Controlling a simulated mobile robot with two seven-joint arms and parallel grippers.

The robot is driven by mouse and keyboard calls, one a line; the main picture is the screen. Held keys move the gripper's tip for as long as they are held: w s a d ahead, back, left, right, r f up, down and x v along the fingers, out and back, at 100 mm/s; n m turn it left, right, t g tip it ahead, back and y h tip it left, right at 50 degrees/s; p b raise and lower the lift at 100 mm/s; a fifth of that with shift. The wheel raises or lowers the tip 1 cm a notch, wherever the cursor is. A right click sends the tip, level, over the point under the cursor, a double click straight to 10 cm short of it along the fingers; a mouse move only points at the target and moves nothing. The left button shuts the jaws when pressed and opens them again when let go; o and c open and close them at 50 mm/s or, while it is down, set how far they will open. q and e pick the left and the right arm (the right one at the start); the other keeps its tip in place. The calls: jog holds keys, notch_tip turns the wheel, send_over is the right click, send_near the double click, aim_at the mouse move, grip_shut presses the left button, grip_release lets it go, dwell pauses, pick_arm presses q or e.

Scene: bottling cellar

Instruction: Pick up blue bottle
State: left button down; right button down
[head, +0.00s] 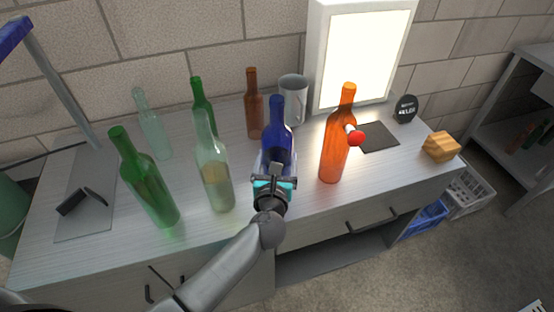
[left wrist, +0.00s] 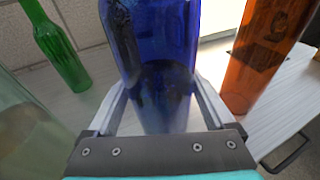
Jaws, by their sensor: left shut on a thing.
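The blue bottle (head: 277,133) stands upright near the middle of the workbench in the head view. My left gripper (head: 274,176) reaches it from the front and is shut on its body. In the left wrist view the blue bottle (left wrist: 160,60) fills the middle, with the fingers of my left gripper (left wrist: 162,108) on both of its sides. The bottle's base is partly hidden by the gripper, so I cannot tell whether it touches the bench. My right gripper is not in view.
A clear bottle (head: 213,170) stands close left, an orange bottle (head: 335,150) close right. A brown bottle (head: 254,108) and a grey mug (head: 293,100) stand behind. Green bottles (head: 148,185) are further left. A lit panel (head: 368,58) is at the back.

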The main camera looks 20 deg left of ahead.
pick_arm(q)
jog(key=shift+r, duration=0.15)
notch_tip(320, 180, up, 20)
jog(key=p, duration=0.8)
jog(key=shift+p, duration=0.35)
